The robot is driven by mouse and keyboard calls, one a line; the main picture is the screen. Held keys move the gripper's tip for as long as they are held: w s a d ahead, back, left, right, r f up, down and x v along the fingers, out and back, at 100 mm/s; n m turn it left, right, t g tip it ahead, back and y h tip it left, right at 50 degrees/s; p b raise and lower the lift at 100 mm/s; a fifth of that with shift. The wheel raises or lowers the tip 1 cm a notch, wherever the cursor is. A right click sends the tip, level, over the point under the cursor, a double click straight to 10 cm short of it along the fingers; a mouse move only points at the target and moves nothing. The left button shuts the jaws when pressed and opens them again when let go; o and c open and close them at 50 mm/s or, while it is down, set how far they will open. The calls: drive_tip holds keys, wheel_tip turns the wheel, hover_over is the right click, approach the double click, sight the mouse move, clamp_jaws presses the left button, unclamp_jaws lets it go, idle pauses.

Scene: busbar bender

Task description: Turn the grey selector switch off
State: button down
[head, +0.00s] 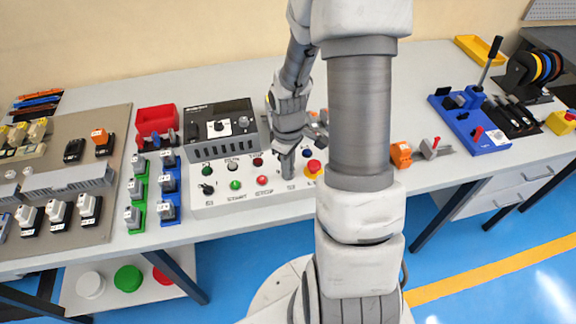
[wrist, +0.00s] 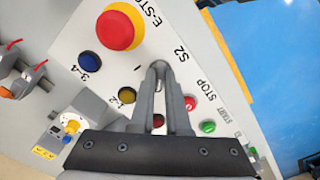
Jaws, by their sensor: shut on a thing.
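The white control box (head: 222,205) stands near the table's front edge, with buttons and switches on its sloping face. My gripper (head: 287,172) reaches down to its right part, left of the red emergency stop (head: 313,167). In the wrist view my gripper (wrist: 159,68) is closed at the spot labelled S2, around the grey selector switch. The fingertips hide nearly all of the switch, so its turn position cannot be told. A short black mark shows on the panel beside the fingertips. The red emergency stop (wrist: 120,28) on its yellow ring is close by.
Blue (wrist: 90,63), yellow (wrist: 127,95), red (wrist: 190,103) and green (wrist: 208,127) buttons lie around the fingers. A black selector (head: 207,188) is at the panel's left. A dark meter unit (head: 220,122) stands behind the box. Green and blue holders with grey parts stand left.

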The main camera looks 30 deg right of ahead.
idle(0.3)
drive_tip(key=c, duration=0.9)
unclamp_jaws()
drive_tip(key=shift+r, duration=0.1)
wheel_tip(320, 180, up, 17)
drive_tip(key=p, duration=0.2)
drive_tip(key=shift+r, duration=0.15)
